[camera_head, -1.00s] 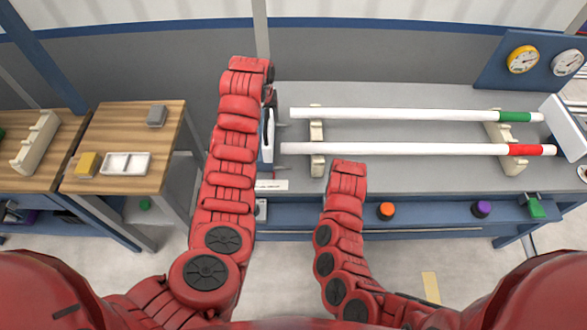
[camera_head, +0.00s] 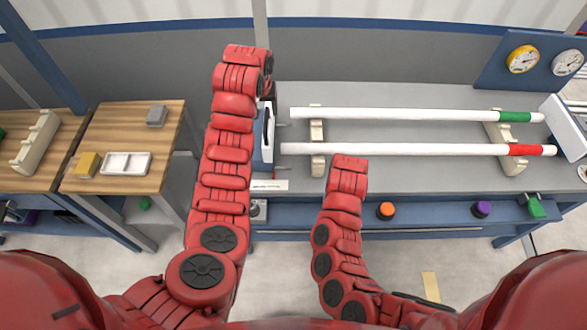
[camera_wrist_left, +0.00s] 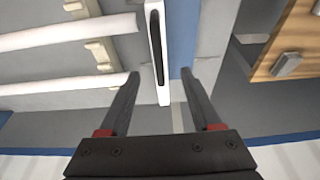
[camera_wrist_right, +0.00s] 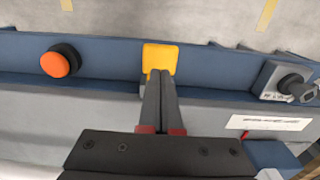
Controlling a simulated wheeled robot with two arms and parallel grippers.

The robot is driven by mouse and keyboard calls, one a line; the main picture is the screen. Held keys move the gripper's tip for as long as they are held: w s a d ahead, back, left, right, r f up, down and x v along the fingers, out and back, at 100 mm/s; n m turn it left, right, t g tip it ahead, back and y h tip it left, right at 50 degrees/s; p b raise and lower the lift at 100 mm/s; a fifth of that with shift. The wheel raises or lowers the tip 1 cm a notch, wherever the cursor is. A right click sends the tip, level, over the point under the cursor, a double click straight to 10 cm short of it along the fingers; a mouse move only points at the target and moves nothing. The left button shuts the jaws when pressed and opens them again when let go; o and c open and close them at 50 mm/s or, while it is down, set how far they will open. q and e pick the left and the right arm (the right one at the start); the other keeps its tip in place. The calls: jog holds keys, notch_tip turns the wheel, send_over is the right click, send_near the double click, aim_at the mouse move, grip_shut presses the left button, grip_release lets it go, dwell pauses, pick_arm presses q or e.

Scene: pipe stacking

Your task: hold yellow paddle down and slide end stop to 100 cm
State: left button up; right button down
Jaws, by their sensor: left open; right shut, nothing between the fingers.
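The end stop (camera_wrist_left: 164,85) is a white upright plate with a dark slot; it also shows in the head view (camera_head: 268,148), just left of the pipe ends. My left gripper (camera_wrist_left: 161,73) is open, with one finger on each side of the plate in that picture; I cannot tell whether either touches. In the head view the left hand is largely hidden by its own arm. The yellow paddle (camera_wrist_right: 160,58) is on the blue front rail. My right gripper (camera_wrist_right: 160,76) is shut and empty, its tips at the paddle's near edge, seemingly touching it.
A white pipe with a green band (camera_head: 410,115) and one with a red band (camera_head: 410,149) lie on cream supports. An orange button (camera_wrist_right: 55,64) and a black knob (camera_wrist_right: 291,82) flank the paddle on the rail. A wooden table (camera_head: 140,178) stands at left.

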notch_tip(320, 180, up, 8)
dwell(0.5)
jog(key=shift+f, duration=0.1)
